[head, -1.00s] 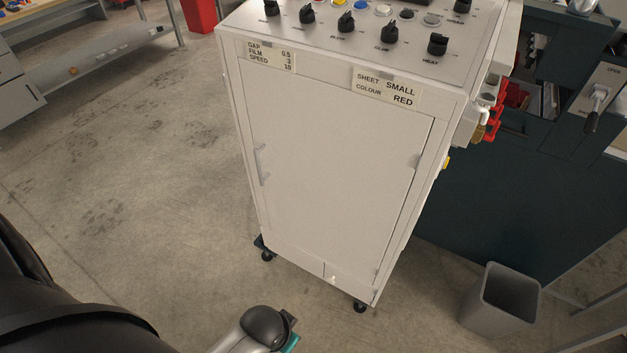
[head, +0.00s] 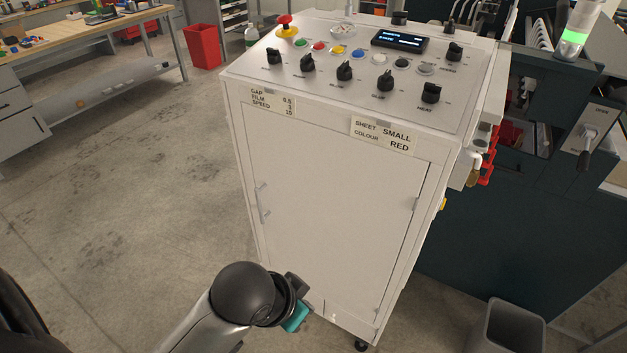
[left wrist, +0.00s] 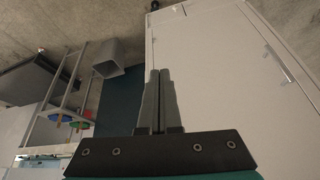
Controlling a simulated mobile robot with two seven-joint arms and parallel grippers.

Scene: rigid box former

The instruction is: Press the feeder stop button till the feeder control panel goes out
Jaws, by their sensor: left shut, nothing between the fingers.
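The control panel (head: 300,70) is the sloped top of a pale cabinet. Its small display (head: 400,41) is lit with text too small to read. A row of round buttons crosses it, with a green one (head: 301,43), a red one (head: 319,47) and a yellow one (head: 338,50) at its left end. I cannot read which is marked stop. A red mushroom knob on a yellow base (head: 285,26) stands at the back left corner. My left gripper (left wrist: 158,73) is shut and empty, low in front of the cabinet door, well below the panel. My right gripper is not in view.
Several black knobs (head: 345,71) stand on the panel in front of the buttons. A dark machine (head: 520,220) with a green-lit beacon (head: 576,38) stands at right, and a grey bin (head: 510,335) is at lower right. The floor at left is clear.

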